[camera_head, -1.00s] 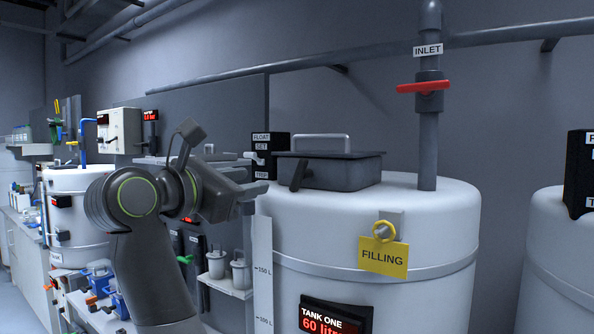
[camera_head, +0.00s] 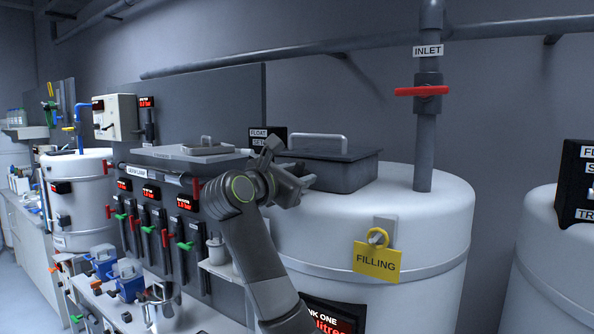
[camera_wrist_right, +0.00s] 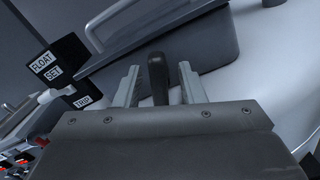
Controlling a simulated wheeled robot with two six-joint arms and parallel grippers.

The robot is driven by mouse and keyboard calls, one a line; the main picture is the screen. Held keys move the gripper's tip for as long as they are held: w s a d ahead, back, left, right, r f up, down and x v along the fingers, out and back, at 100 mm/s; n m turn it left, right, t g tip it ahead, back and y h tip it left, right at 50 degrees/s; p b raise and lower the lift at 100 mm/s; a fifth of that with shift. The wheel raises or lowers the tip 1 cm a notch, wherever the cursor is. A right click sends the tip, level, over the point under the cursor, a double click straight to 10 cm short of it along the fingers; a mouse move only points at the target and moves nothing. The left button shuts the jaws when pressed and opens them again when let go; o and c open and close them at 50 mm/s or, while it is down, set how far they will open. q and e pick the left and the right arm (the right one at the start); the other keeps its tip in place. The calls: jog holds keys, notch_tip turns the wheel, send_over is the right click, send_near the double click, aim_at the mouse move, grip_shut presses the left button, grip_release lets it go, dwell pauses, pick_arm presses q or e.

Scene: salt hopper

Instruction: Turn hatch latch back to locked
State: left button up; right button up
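The hatch (camera_head: 345,172) is a dark grey lidded box with a silver handle on top of the white tank. Its black latch lever (camera_wrist_right: 158,78) shows in the right wrist view, standing roughly upright in the picture. My right gripper (camera_head: 298,182) is at the hatch's left front corner and hides the latch in the head view. In the wrist view the right gripper's two fingers (camera_wrist_right: 159,68) stand apart on either side of the lever, with a gap on each side. My left gripper is not in view.
The FLOAT/SET/TRIP switch box (camera_wrist_right: 58,72) stands close beside the hatch. A yellow FILLING tag (camera_head: 376,262) hangs on the tank front. A second tank (camera_head: 545,260) stands at right.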

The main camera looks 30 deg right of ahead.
grip_shut()
dwell(0.3)
